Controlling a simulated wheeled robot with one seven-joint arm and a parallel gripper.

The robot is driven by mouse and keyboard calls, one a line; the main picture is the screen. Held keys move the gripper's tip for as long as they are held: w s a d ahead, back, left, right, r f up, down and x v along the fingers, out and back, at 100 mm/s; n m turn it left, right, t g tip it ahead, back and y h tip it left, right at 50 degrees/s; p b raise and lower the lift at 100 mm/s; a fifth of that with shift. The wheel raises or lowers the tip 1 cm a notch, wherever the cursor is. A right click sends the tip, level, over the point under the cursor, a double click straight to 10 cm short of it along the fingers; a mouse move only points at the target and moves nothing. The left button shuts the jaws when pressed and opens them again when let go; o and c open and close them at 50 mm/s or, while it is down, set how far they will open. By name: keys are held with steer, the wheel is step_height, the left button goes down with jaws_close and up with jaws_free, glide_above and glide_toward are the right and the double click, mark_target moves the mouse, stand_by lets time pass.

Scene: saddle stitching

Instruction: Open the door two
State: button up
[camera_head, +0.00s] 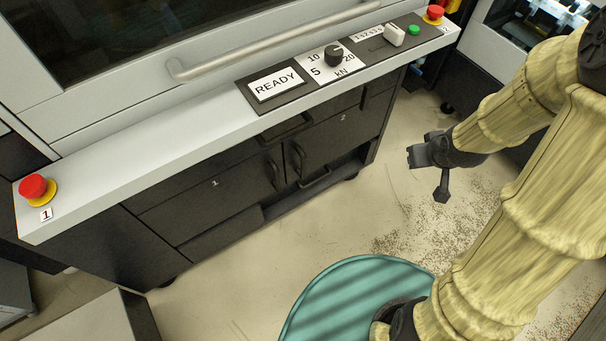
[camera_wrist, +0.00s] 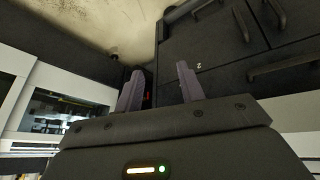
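The dark cabinet under the machine has a left door (camera_head: 215,190) and a right door (camera_head: 335,135), each with a bar handle near their shared edge: left handle (camera_head: 275,176), right handle (camera_head: 298,158). Both doors look closed. The cabinet front (camera_wrist: 218,50) with dark handles (camera_wrist: 278,68) fills the upper right there.
A light ledge (camera_head: 150,140) overhangs the cabinet, with red buttons marked 1 (camera_head: 32,187) and 2 (camera_head: 435,13), a READY display (camera_head: 275,85) and a knob (camera_head: 334,55). A long grey handle (camera_head: 270,48) runs above.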

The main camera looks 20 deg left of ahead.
mark_target(304, 164)
steer(key=w+a+f+n+t+y+b, duration=0.1)
steer(key=w+a+f+n+y+b, duration=0.2)
steer(key=f+b, duration=0.5)
steer(key=w+a+f+n+t+y+b, duration=0.15)
steer(key=a+f+b, duration=0.3)
steer(key=f, duration=0.65)
steer(key=s+a+f+n+y+b, duration=0.1)
steer(key=a+f+y+b, duration=0.3)
steer(key=f+b, duration=0.3)
steer(key=s+a+f+n+y+b, duration=0.1)
steer(key=a+f+n+y+b, duration=0.1)
steer(key=a+f+y+b, duration=0.3)
step_height(304, 164, down, 3)
steer(key=y+b, duration=0.1)
steer(key=b, duration=0.3)
steer(key=shift+t+b, duration=0.35)
steer(key=shift+a+f+y, duration=0.1)
steer(key=shift+y, duration=0.15)
steer(key=shift+a, duration=0.1)
steer(key=b+x, duration=0.4)
steer(key=x, duration=1.2)
steer(key=shift+w+a+f, duration=0.15)
steer(key=shift+w+a, duration=0.25)
steer(key=shift+a, duration=0.1)
